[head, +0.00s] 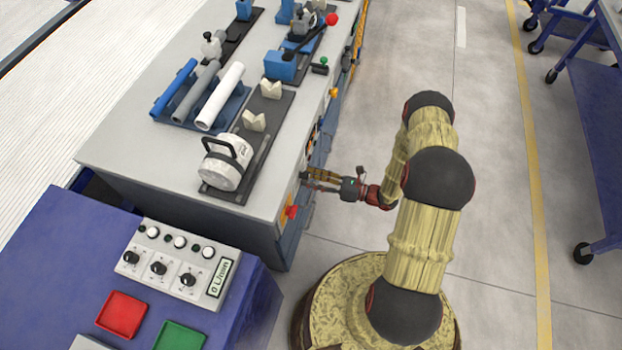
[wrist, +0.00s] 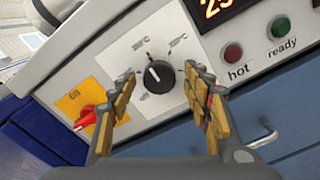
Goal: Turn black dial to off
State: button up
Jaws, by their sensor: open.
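The black dial (wrist: 158,74) sits on a white square plate with temperature marks on the front panel of the workbench. In the wrist view its white pointer line faces up and to the left, away from the "off" mark at the lower left. My gripper (wrist: 158,90) is open, with one finger on each side of the dial and a gap to both. In the head view my gripper (head: 307,180) is at the bench's front side, and the dial cannot be made out there.
A red switch (wrist: 86,118) on a yellow plate is left of the dial. A red "hot" lamp (wrist: 232,53), a green "ready" lamp (wrist: 280,27) and a lit display (wrist: 215,10) are to the right. A drawer handle (wrist: 262,134) sticks out below. Pipes (head: 220,97) lie on the bench top.

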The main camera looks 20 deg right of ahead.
jog(key=shift+a, duration=0.1)
jog(key=shift+c, duration=1.1)
jog(key=c, duration=0.9)
jog(key=shift+n, duration=0.4)
jog(key=n+b, duration=0.5)
jog(key=n, duration=1.8)
jog(key=shift+w+b, duration=0.15)
jog(key=shift+b, duration=0.2)
